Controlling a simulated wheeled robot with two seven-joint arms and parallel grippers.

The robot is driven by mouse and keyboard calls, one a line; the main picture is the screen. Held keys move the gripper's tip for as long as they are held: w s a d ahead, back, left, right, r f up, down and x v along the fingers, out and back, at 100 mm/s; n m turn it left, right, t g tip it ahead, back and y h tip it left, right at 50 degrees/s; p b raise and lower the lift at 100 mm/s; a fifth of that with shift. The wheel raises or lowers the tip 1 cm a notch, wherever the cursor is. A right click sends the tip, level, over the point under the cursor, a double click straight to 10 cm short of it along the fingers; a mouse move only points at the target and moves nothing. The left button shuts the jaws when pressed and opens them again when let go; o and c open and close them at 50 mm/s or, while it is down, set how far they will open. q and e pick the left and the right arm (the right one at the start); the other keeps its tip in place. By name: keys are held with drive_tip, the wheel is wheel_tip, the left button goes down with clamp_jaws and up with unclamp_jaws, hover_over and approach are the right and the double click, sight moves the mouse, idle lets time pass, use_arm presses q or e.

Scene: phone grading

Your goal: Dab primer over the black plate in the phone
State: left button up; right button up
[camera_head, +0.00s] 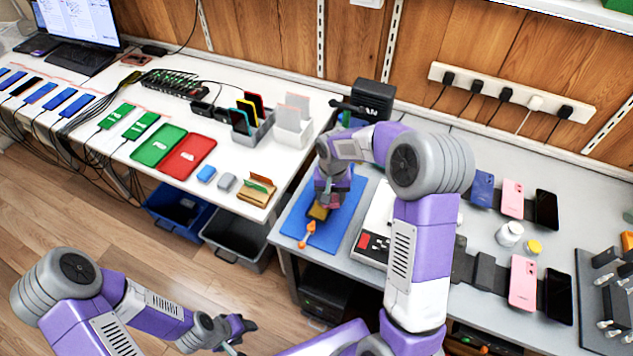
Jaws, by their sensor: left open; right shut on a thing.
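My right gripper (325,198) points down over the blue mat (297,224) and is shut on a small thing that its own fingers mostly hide. A small brownish-yellow object (318,212) shows just below the fingers; I cannot tell whether it is held or lies on the mat. An orange tool (308,236) lies at the mat's front end. The phone with the black plate cannot be made out; my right arm covers part of the mat. An open white jar (509,234) stands to the right, with a yellow cap (534,247) beside it. My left gripper (240,333) is open and empty, low in front of the benches.
A white device with red and black keys (374,243) stands right of the mat, partly behind my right arm. Several phones, such as a pink one (523,282), lie further right. A black box (373,97) stands behind. Left, a white table (110,165) holds trays and card racks.

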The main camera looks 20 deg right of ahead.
drive_tip(key=r+p, duration=0.1)
drive_tip(key=r, duration=0.2)
drive_tip(key=shift+w+a+p, duration=0.1)
drive_tip(key=shift+w+p, duration=0.1)
drive_tip(key=shift+p, duration=0.15)
drive_tip(key=shift+r+p, duration=1.35)
drive_tip(key=shift+r, duration=0.35)
